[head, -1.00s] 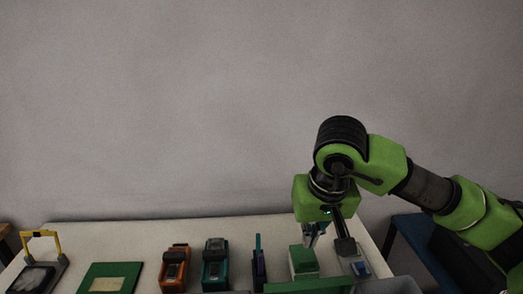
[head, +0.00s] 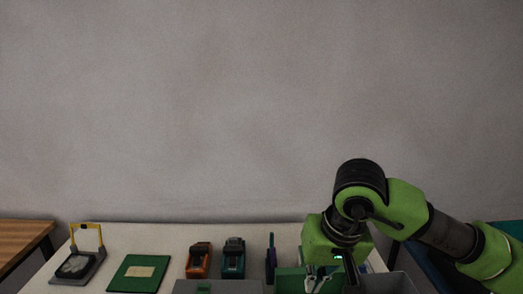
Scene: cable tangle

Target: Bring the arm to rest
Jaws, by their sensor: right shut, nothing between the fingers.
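My right arm comes in from the right, green with black joints, and bends down over the right end of the white table (head: 150,236). My right gripper (head: 318,283) points down at the bottom edge of the head view, in front of a green box (head: 290,279). Its fingers are shut with nothing between them. My left gripper is not in view.
A grey bin (head: 395,283) is right of the gripper. A wooden table (head: 22,238) is at the left.

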